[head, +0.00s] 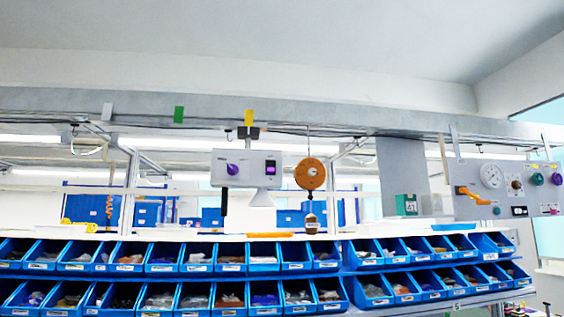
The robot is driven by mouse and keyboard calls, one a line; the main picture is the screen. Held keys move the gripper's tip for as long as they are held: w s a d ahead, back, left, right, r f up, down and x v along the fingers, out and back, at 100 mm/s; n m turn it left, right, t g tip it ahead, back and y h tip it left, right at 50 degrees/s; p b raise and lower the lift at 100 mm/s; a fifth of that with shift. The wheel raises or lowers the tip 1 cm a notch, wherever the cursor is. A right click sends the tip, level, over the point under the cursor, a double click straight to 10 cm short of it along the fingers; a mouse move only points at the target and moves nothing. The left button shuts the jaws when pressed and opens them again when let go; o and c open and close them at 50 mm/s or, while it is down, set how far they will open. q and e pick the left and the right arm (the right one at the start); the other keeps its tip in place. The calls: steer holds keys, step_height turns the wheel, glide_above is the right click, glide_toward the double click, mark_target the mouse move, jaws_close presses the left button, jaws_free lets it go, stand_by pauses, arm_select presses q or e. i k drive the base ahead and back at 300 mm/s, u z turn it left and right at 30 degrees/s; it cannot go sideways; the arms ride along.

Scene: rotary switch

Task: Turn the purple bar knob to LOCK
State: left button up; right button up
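Two purple knobs are in the head view. One purple knob (232,169) is on a white box in the middle; its shape looks short and slightly tilted. The other purple knob (556,179) is on the grey control panel (455,208) at the right edge. Both are too small to tell for certain which is the bar knob. I cannot read any LOCK marking or the knob's setting. Neither of my grippers is in view.
The grey panel also carries a round gauge (491,176), an orange lever (472,195), a brown knob (516,185) and a teal knob (537,179). Blue parts bins (230,264) fill the racks below. An orange round balancer (310,174) hangs in the middle.

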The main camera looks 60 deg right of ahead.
mark_target(231, 170)
steer(key=k, duration=0.4)
steer(key=z, duration=2.2)
